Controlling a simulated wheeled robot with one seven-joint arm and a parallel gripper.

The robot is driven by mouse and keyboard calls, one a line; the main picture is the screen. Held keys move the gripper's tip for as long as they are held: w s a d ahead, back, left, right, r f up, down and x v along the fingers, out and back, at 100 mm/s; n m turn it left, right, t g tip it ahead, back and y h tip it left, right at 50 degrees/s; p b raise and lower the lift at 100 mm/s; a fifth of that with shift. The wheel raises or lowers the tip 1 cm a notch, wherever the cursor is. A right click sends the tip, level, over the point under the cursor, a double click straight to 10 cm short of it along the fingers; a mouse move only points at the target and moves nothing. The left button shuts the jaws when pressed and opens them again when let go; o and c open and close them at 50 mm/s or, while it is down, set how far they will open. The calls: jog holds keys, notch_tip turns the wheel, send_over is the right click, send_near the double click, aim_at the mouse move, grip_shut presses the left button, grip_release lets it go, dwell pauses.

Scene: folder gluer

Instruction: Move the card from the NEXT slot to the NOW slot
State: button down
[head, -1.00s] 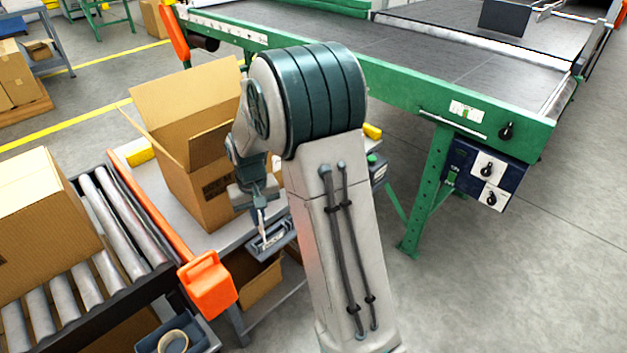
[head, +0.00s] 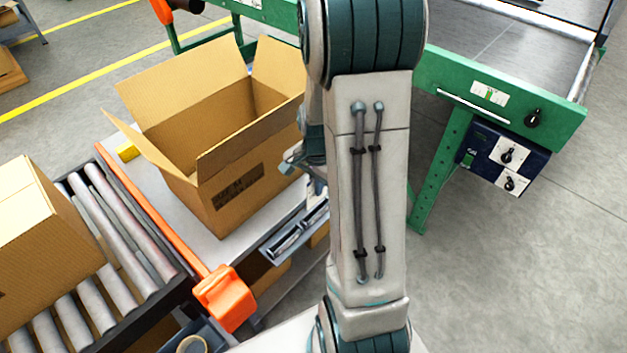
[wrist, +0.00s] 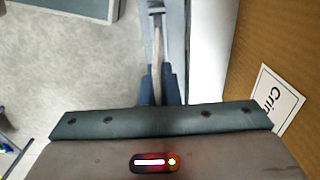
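The holder (head: 290,240) with the card slots is a small grey-blue tray on the front edge of the table, left of my arm in the head view. Its slot names are not readable. My gripper (head: 316,186) is over the holder's right end, partly hidden behind my arm. A small white piece (head: 315,199), perhaps the card, shows just below it; I cannot tell whether it is held or in a slot. In the wrist view my gripper's dark fingers (wrist: 159,86) are close together around a thin pale strip (wrist: 157,50), seen edge-on.
An open carton (head: 225,175) stands on the table (head: 150,160) behind the holder; its printed label (wrist: 277,97) shows in the wrist view. An orange rail end (head: 225,298) and roller conveyor (head: 110,240) with a closed carton (head: 45,240) are left. A green-framed machine (head: 450,165) is right.

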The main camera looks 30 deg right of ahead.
aim_at(317, 199)
jog(key=shift+f+b, duration=2.15)
jog(key=shift+f, duration=0.8)
jog(key=c, duration=1.6)
grip_release()
notch_tip(317, 199, up, 14)
jog(key=p, duration=0.3)
